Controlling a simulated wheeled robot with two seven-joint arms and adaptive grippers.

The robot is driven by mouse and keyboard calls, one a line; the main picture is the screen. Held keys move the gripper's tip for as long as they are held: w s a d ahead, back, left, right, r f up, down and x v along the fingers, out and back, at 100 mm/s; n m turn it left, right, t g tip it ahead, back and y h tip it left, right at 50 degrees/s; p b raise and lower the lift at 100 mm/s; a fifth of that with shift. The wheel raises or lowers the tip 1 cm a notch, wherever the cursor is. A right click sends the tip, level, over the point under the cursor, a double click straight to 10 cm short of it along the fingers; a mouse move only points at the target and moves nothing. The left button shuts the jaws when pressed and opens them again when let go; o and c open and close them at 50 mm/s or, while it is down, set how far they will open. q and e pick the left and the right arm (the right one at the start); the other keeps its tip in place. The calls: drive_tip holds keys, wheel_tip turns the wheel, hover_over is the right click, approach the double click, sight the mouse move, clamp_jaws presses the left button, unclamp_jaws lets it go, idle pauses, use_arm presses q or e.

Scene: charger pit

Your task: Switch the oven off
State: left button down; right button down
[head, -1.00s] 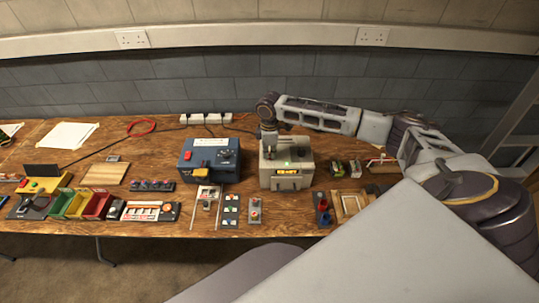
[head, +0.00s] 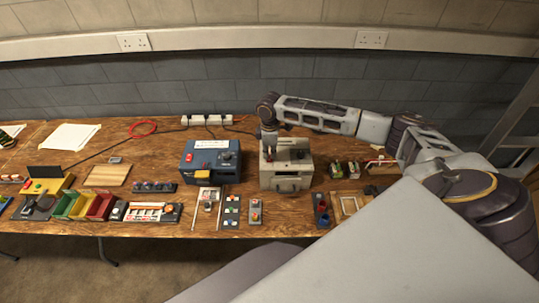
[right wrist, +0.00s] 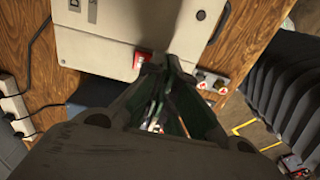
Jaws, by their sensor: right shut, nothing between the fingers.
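The oven, a grey-beige box (head: 290,178) with a front window and handle, stands on the bench in the middle of the head view. Its front window is dark and no green light shows on top. My right gripper (head: 268,157) points down at the left part of its top. In the right wrist view the fingers (right wrist: 170,66) are closed together, empty, right beside a red switch (right wrist: 143,59) on the oven's pale top (right wrist: 105,32). I cannot tell whether they touch it. My left gripper is not in view.
A blue box (head: 209,165) with a red switch stands left of the oven. Small button panels (head: 255,212) lie in front, and coloured bins (head: 80,206) stand further left. A white power strip (head: 207,120) with cables lies behind on the wooden bench.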

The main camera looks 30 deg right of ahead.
sight(270, 160)
drive_tip(key=shift+r+p, duration=1.45)
drive_tip(key=shift+r, duration=1.2)
